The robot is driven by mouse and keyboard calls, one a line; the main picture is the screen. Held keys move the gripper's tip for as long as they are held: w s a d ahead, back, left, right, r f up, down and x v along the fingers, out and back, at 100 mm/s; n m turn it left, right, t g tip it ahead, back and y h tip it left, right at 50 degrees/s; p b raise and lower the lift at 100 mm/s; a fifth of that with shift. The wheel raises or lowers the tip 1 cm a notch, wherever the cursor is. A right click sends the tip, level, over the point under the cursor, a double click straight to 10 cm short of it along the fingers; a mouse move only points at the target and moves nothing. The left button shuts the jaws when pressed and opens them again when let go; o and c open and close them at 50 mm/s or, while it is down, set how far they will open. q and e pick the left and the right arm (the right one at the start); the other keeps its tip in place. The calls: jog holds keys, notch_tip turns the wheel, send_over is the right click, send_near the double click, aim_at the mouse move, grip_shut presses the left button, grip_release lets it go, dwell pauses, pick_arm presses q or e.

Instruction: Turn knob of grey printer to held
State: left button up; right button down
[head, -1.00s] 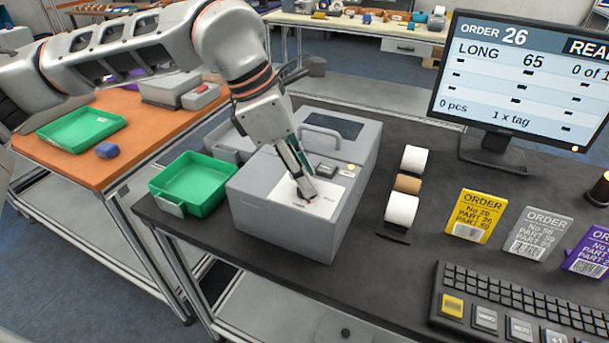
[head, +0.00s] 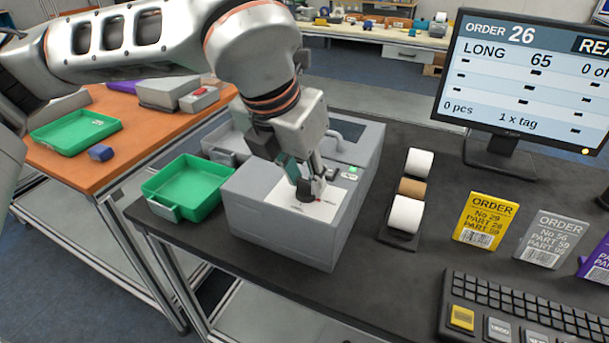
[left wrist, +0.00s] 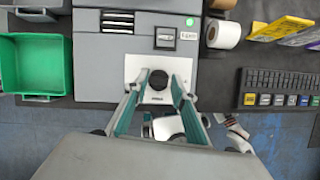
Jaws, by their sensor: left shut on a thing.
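The grey printer (head: 275,225) stands on the dark table, with a white plate (head: 325,208) on its top. A round black knob (head: 304,191) rises from that plate; it also shows in the left wrist view (left wrist: 158,79). My left gripper (head: 309,184) points down at the plate and is shut on the knob, with a finger on each side of it in the left wrist view (left wrist: 158,84). A small lamp (head: 353,170) on the printer is green. The plate's markings are too small to read. My right gripper is not in view.
A green tray (head: 187,185) stands left of the printer. Paper rolls (head: 405,214) stand to its right, then order cards (head: 485,220), a keyboard (head: 530,318) and a monitor (head: 520,75). Dark table top is free between rolls and keyboard.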

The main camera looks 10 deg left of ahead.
pick_arm(q)
jog(key=shift+n, duration=0.6)
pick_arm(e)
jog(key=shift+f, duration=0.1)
pick_arm(q)
jog(key=shift+r+y, duration=0.1)
jog(key=shift+y, duration=0.2)
jog(key=shift+n, duration=0.3)
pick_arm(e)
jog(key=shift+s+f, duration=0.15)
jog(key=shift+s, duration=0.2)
pick_arm(q)
jog(key=o, duration=1.1)
jog(key=v, duration=1.2)
jog(key=shift+s, duration=0.15)
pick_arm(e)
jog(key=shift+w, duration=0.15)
